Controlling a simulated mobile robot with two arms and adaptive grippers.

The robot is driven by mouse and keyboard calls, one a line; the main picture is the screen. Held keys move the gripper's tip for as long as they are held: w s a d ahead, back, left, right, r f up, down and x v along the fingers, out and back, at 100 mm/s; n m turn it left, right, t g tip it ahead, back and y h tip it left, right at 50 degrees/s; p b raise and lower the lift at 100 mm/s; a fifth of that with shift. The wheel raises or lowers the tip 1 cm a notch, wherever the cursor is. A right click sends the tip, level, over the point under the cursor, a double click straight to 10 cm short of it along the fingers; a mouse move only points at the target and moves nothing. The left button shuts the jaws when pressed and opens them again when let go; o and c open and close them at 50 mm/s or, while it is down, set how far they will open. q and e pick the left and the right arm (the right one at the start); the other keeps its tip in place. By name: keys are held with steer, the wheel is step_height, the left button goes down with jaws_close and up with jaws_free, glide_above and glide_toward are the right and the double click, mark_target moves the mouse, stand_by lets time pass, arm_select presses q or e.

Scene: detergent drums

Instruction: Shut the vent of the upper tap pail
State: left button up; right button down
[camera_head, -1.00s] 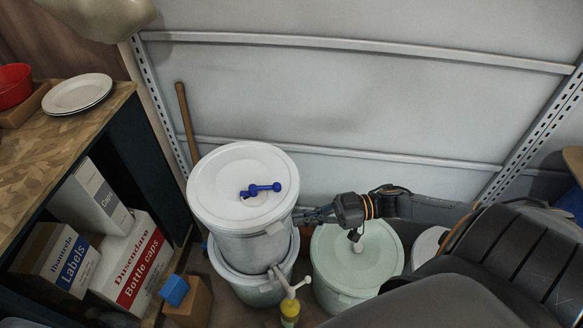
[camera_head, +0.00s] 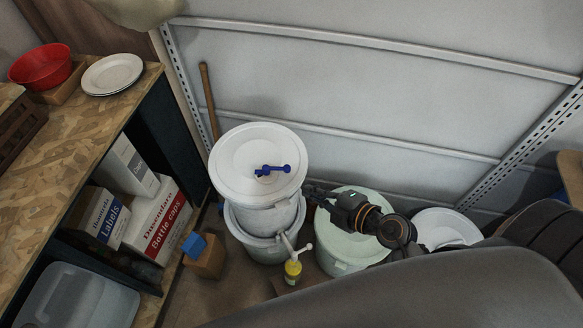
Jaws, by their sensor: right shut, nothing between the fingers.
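The upper tap pail (camera_head: 262,214) is white and stands on a second white pail (camera_head: 262,249). Its round lid (camera_head: 232,157) carries a blue vent (camera_head: 273,170) with a short lever ending in a knob; whether the vent is open is hard to tell. A white tap (camera_head: 287,244) sticks out low at the front right of the stack. My right gripper (camera_head: 309,194) is shut and empty, at the right side of the upper pail just below the lid's rim. Contact with the pail cannot be told. My left gripper is not in view.
A yellow bottle (camera_head: 292,272) stands below the tap. A pale green drum (camera_head: 339,257) is under my right arm, with another white lid (camera_head: 446,229) further right. A wooden shelf unit (camera_head: 88,124) with boxes stands left. A wooden handle (camera_head: 208,98) leans on the wall behind.

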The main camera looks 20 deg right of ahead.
glide_toward(276, 169)
steer(key=a, duration=0.1)
steer(key=w+a, duration=0.1)
steer(key=a, duration=0.1)
steer(key=shift+w+a+r, duration=0.15)
steer(key=shift+a, duration=0.1)
steer(key=w+f, duration=0.2)
steer(key=shift+w+d, duration=0.3)
steer(key=shift+w, duration=0.1)
steer(key=shift+w+d+f, duration=0.25)
steer(key=shift+w+f, duration=0.05)
steer(key=shift+w, duration=0.05)
steer(key=shift+b, duration=0.3)
steer(key=shift+w+d+n+g+y, duration=0.15)
steer(key=shift+n+g+y, duration=0.15)
steer(key=shift+n+y, duration=0.15)
